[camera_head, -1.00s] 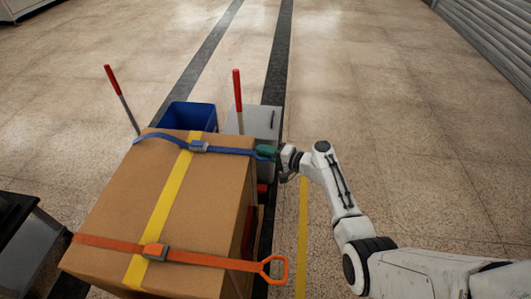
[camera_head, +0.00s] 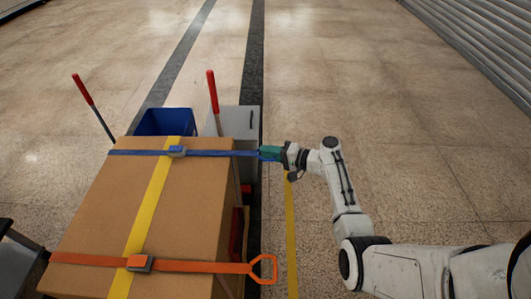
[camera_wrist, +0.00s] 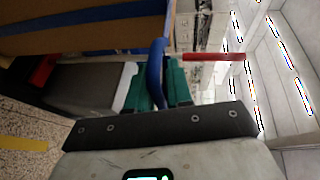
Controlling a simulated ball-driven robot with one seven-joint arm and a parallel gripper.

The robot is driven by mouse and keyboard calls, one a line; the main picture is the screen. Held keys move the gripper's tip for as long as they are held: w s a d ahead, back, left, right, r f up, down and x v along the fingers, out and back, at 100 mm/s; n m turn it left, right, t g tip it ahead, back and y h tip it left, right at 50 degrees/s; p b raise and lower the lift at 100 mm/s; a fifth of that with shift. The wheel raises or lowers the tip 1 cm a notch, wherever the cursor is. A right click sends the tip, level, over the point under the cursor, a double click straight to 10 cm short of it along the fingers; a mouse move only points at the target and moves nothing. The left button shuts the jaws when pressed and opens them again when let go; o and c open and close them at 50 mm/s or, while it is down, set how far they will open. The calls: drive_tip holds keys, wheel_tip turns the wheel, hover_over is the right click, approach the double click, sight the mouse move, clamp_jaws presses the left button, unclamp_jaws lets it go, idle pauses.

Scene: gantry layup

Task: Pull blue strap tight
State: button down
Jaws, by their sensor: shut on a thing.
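My gripper (camera_head: 270,153), with green fingers, is to the right of the box and shut on the strap's blue end. In the wrist view the blue end (camera_wrist: 155,70) stands between the green fingers (camera_wrist: 160,88). The fingertips are partly hidden by the strap end.
An orange strap (camera_head: 200,267) with a buckle and loop handle (camera_head: 264,268) crosses the near part of the box. A yellow band (camera_head: 150,210) crosses both straps. A blue bin (camera_head: 165,121), grey cabinet (camera_head: 240,119) and red-handled levers (camera_head: 212,92) stand behind. Floor at right is clear.

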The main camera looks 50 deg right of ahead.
drive_tip(key=c, duration=1.2)
unclamp_jaws()
drive_tip(key=shift+s+d+f, duration=0.2)
drive_tip(key=shift+s+f, duration=0.1)
drive_tip(key=shift+f, duration=0.05)
drive_tip(key=shift+c, duration=0.2)
drive_tip(key=shift+o, duration=0.2)
drive_tip(key=shift+r, duration=0.15)
drive_tip(key=shift+w, duration=0.1)
drive_tip(key=shift+r, duration=0.1)
drive_tip(key=p+v, duration=0.1)
drive_tip(key=v, duration=0.9)
drive_tip(key=shift+s, duration=0.4)
drive_tip(key=shift+d, duration=0.1)
